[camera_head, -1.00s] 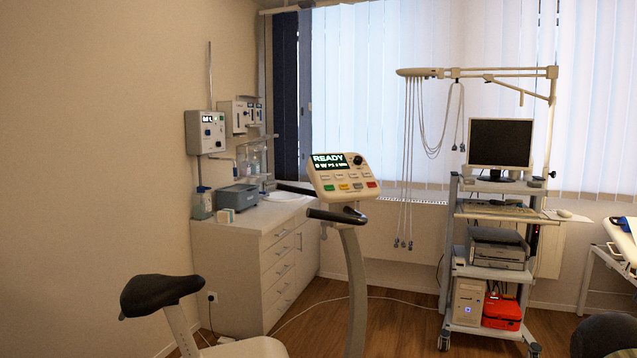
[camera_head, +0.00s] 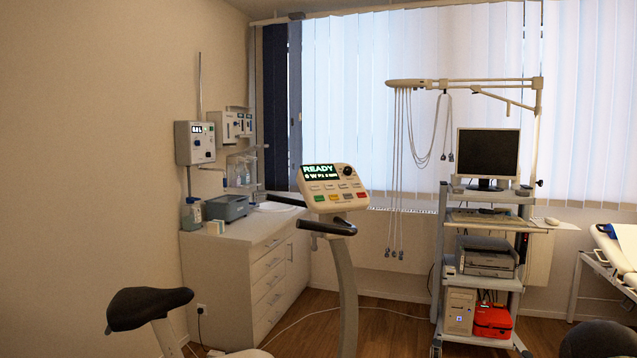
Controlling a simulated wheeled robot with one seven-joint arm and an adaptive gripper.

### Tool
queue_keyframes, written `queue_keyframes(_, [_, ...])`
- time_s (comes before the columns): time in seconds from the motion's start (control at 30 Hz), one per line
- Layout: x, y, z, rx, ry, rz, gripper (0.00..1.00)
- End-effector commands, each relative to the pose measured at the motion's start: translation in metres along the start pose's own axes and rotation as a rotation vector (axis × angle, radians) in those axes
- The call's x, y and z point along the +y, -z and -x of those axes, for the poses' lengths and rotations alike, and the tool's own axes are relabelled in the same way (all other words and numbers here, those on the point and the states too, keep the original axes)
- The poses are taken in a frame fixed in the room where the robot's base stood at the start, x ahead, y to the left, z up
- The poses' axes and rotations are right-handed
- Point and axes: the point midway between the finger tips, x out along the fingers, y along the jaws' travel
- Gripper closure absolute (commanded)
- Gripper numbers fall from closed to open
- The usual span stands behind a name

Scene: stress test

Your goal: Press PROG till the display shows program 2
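An exercise bike stands in the middle foreground, with a black saddle (camera_head: 148,308) at the lower left. Its control console (camera_head: 332,187) sits on a tilted post behind the black handlebar (camera_head: 327,228). The console's display (camera_head: 328,173) is lit and shows READY, with a smaller line below that is too small to read surely. Rows of small buttons lie under the display, including coloured ones such as a red button (camera_head: 362,195). The button labels are too small to read, so I cannot tell which is PROG. A dark knob is at the console's upper right. My gripper is not in view.
A white cabinet (camera_head: 262,283) stands behind the bike at left, with devices on top. A wheeled cart (camera_head: 450,222) with a monitor (camera_head: 487,153) and a red case (camera_head: 492,321) stands at right. A bed edge (camera_head: 612,245) is at far right.

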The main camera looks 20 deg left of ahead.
Motion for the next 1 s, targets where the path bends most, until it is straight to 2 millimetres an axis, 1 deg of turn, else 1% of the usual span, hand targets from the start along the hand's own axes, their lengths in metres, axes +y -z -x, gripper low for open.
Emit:
queue_keyframes(0.43, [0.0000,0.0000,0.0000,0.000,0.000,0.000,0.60])
queue_keyframes(0.47, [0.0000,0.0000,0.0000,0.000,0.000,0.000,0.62])
queue_keyframes(0.5, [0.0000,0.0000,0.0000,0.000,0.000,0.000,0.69])
queue_keyframes(0.67, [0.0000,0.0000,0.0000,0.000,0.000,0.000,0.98])
queue_keyframes(0.7, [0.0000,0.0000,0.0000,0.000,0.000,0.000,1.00])
queue_keyframes(1.0, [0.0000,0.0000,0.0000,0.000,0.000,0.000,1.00])
